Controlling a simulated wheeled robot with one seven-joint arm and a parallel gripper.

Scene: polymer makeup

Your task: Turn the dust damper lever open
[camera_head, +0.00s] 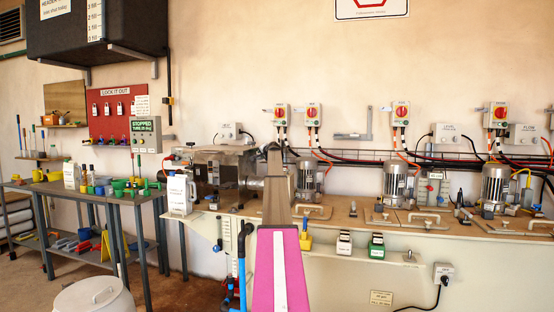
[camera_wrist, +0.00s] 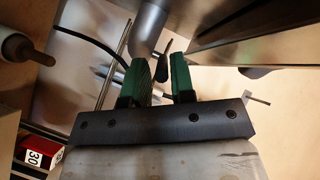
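In the wrist view my gripper (camera_wrist: 160,66) has two green fingers set apart. A small dark lever-like piece (camera_wrist: 164,62) shows between the fingertips, next to a grey round pipe (camera_wrist: 149,22). It looks like the damper lever, but I cannot tell for sure. I see a gap between it and the right finger; whether it touches the left finger is unclear. In the head view my own arm covers the spot right of the grey machine (camera_head: 218,165), so the lever and my gripper cannot be made out there.
A long bench (camera_head: 340,214) carries several motors, one motor (camera_head: 395,180) right of my arm. A white jug (camera_head: 178,194) stands at the bench's left end. A side table (camera_head: 120,194) stands left. In the wrist view, a thin rod (camera_wrist: 117,62) and black cable (camera_wrist: 90,41) lie near the left finger.

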